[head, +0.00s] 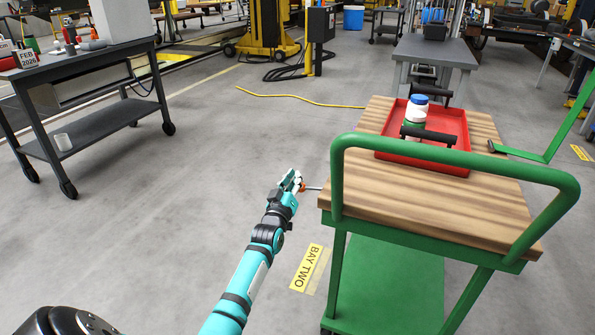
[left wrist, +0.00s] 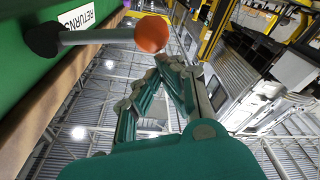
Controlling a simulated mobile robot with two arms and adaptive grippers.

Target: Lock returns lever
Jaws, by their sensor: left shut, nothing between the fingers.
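The returns lever is a grey rod with an orange ball knob (left wrist: 152,33) and a black pivot on a green panel. The panel bears a white label (left wrist: 76,18) reading RETURNS. In the head view the lever (head: 313,188) is a short rod sticking out left from the cart's side, its panel hidden. My left gripper (head: 292,180) is beside the knob end of the lever. In the left wrist view the gripper (left wrist: 172,68) is shut and empty, its tips just below the knob; whether they touch it I cannot tell. My right gripper is out of view.
The green cart (head: 455,167) has a wooden top (head: 440,196) with a red tray (head: 462,122) holding a white bottle with a blue lid (head: 416,108). A dark workbench (head: 85,58) stands at the left. The grey floor between them is clear. A yellow cable (head: 300,98) lies behind.

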